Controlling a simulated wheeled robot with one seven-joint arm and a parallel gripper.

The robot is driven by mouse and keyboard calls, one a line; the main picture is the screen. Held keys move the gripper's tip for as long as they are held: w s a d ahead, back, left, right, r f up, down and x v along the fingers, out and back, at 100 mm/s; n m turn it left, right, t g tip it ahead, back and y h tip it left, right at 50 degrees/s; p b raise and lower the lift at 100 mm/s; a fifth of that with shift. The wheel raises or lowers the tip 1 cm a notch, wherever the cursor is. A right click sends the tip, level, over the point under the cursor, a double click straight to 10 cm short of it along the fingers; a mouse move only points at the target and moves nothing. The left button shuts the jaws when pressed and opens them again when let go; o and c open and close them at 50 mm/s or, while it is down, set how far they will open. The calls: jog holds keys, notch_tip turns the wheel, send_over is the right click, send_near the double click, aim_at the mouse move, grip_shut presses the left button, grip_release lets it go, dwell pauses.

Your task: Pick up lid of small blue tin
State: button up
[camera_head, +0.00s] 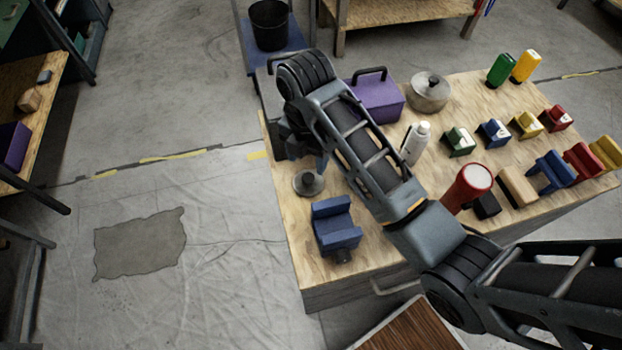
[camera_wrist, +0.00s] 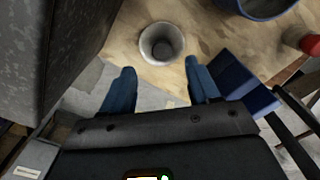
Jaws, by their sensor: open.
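A small round grey metal piece (camera_head: 308,183) sits on the wooden table near its left edge. In the wrist view it looks like a round dish with a dark middle (camera_wrist: 161,43); I cannot tell whether it is a lid. My gripper (camera_head: 308,158) is above and close to it in the head view. In the wrist view my gripper (camera_wrist: 160,68) is open and empty, its two blue fingers either side of and short of the piece. A blue-rimmed round container (camera_wrist: 264,8) is cut off at the top right; its lid cannot be made out.
A blue vise-like block (camera_head: 337,228) stands close to the round piece. A purple toolbox (camera_head: 377,98), a lidded metal pot (camera_head: 430,93), a white bottle (camera_head: 416,143) and a red cylinder (camera_head: 467,186) stand on the table (camera_head: 283,215). My arm hides part of the tabletop.

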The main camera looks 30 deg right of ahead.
aim_at(307, 178)
jog(key=shift+s+a+f+p, duration=0.1)
jog(key=shift+s+f+p, duration=0.1)
jog(key=shift+f, duration=1.4)
jog(key=shift+s+a+f+p, duration=0.1)
jog(key=shift+f+p, duration=0.05)
jog(key=shift+f, duration=1.4)
jog(key=c, duration=1.1)
jog(key=shift+w+r, duration=0.1)
jog(key=shift+r, duration=0.05)
